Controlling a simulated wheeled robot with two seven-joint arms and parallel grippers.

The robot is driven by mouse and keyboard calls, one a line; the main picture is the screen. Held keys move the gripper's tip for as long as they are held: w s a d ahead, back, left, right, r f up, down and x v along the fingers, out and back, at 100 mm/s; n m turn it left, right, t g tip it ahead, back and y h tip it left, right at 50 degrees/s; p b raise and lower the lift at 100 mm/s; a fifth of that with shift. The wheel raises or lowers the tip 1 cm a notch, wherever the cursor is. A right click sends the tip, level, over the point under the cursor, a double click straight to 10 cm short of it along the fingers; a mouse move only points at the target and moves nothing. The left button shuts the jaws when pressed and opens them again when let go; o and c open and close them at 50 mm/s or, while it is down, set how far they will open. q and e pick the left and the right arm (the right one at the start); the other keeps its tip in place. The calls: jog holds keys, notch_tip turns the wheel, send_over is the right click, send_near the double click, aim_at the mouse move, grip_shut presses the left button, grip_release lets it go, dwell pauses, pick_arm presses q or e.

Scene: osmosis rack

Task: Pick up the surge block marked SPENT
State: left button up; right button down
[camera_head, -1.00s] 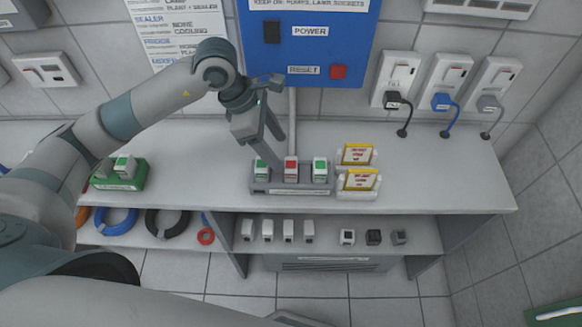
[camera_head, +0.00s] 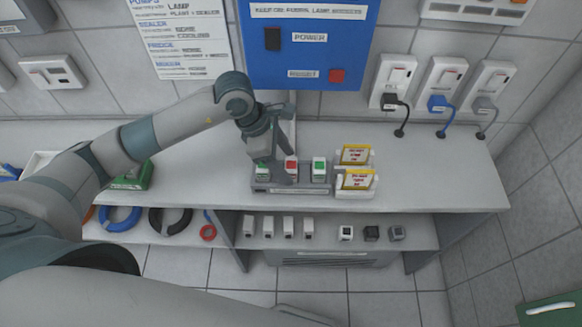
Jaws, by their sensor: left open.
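A grey rack (camera_head: 290,188) on the bench holds three blocks in a row: a left block with a green top (camera_head: 261,172), a middle block with a red top (camera_head: 291,164) and a right block with a green top (camera_head: 319,170). The word SPENT is not legible on any of them. My left gripper (camera_head: 280,170) is open and points down at the rack, its fingers by the left and middle blocks. The fingers partly hide these blocks, and I cannot tell whether they touch. My right gripper is not in view.
Two yellow-framed cards (camera_head: 355,180) stand right of the rack. A blue power panel (camera_head: 307,50) and sockets with plugged cables (camera_head: 441,85) are on the wall behind. A green holder (camera_head: 140,178) is partly behind my left arm. The bench's right side is clear.

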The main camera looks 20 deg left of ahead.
aim_at(288, 165)
pick_arm(q)
jog(key=shift+x, duration=0.9)
jog(key=shift+r, duration=0.1)
jog(key=c, duration=1.2)
notch_tip(288, 165, up, 9)
jog(key=b, duration=0.3)
jog(key=shift+w, duration=0.1)
jog(key=shift+r, duration=0.5)
